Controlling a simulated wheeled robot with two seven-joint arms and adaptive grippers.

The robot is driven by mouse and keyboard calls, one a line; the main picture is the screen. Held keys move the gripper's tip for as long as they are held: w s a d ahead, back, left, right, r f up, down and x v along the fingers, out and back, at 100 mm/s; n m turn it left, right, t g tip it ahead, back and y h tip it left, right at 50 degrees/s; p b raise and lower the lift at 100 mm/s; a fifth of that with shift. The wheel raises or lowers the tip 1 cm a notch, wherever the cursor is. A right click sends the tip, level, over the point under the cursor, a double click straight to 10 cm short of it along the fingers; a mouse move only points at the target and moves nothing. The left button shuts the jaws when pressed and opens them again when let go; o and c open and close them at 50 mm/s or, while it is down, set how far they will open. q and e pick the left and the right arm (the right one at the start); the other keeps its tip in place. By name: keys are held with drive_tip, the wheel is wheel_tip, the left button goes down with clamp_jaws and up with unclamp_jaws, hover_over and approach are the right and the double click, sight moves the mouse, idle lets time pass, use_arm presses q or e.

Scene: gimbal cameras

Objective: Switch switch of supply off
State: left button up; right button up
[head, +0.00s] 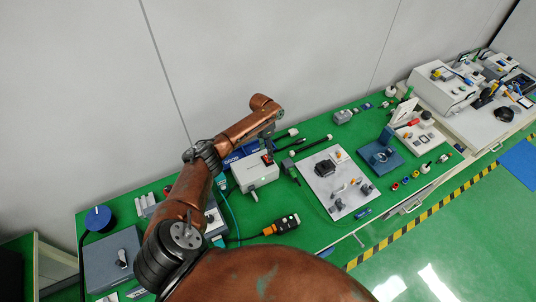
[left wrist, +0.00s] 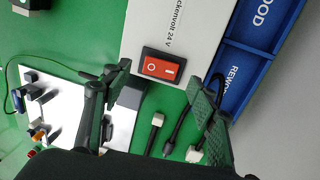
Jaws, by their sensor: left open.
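The supply is a white box (head: 253,177) on the green bench in the head view, and its white face (left wrist: 195,45) with "24 V" printing fills the upper middle of the left wrist view. Its switch (left wrist: 160,66) is a red rocker in a black frame; which side is pressed in is hard to tell. My left gripper (head: 269,146) is above the supply. In the left wrist view its two dark fingers (left wrist: 160,88) are apart and empty, with the switch between and just beyond the tips, without visible contact. My right gripper is out of view.
Blue bins (left wrist: 250,55) stand beside the supply. Loose cables with pale connectors (left wrist: 157,120) lie near it. A white plate with parts (head: 338,181) lies to the right, an orange-black device (head: 283,224) in front. A grey wall rises behind the bench.

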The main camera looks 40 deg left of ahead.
use_arm(q)
wheel_tip(320, 180, down, 2)
drive_tip(key=shift+f, duration=0.25)
drive_tip(key=shift+d+f, duration=0.2)
drive_tip(key=shift+f, duration=0.2)
drive_tip(key=c, duration=0.7)
drive_tip(key=shift+c, duration=2.3)
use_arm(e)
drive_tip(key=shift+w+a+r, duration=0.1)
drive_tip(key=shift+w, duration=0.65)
